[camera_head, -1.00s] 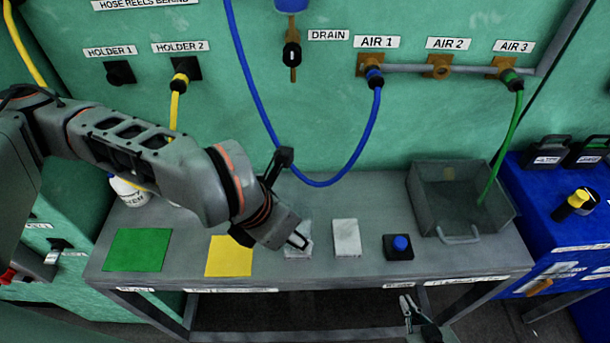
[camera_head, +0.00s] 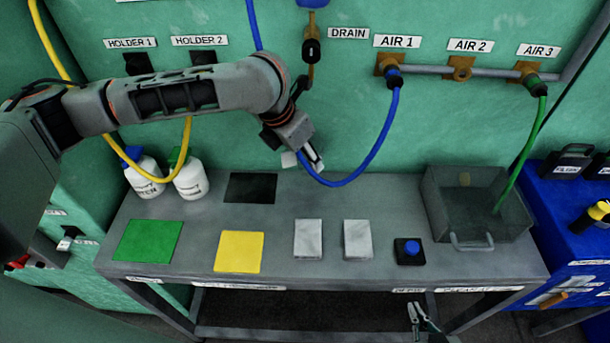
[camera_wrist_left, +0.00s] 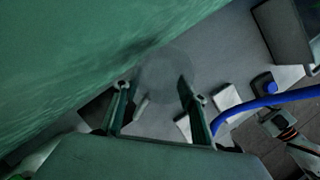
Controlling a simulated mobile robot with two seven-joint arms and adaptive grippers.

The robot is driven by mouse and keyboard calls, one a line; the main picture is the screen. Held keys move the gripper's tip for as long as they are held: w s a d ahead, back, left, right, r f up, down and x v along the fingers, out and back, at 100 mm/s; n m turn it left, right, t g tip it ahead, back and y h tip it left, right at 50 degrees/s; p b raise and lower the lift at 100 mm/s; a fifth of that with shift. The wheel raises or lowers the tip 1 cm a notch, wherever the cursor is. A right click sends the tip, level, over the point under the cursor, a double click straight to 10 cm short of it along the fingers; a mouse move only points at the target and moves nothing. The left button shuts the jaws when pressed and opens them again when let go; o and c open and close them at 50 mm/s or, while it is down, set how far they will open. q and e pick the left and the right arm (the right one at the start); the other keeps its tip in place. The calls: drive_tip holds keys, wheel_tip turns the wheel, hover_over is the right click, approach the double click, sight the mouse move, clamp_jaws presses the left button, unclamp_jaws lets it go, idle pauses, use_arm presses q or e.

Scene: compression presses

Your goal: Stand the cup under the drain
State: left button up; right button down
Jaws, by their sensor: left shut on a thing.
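The drain is a brown pipe with a black-handled valve (camera_head: 311,50) on the green wall, beside the DRAIN label (camera_head: 348,33). My left gripper (camera_head: 306,162) is below the drain pipe, above the back of the bench. In the left wrist view, its two fingers (camera_wrist_left: 153,88) are on either side of a faint, see-through round thing (camera_wrist_left: 165,70), which looks like the clear cup. The cup's outline is hard to make out in the head view. My right gripper (camera_head: 418,312) is low at the front of the bench, its fingers apart and empty.
The bench has green (camera_head: 148,240) and yellow (camera_head: 239,251) mats, two pale pads (camera_head: 308,239), a blue button (camera_head: 410,248) and a dark square (camera_head: 250,188). Two white bottles (camera_head: 190,180) stand at the back left. A blue hose (camera_head: 372,165) hangs beside my left gripper. A grey bin (camera_head: 475,226) is at right.

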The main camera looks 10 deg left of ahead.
sight(301, 171)
use_arm(q)
drive_tip(key=f, duration=0.3)
drive_tip(key=shift+s+f, duration=0.25)
drive_tip(key=f, duration=0.3)
drive_tip(key=shift+w+f+b, duration=0.2)
drive_tip(key=shift+b, duration=0.15)
drive_tip(key=o, duration=1)
drive_tip(key=shift+c, duration=0.2)
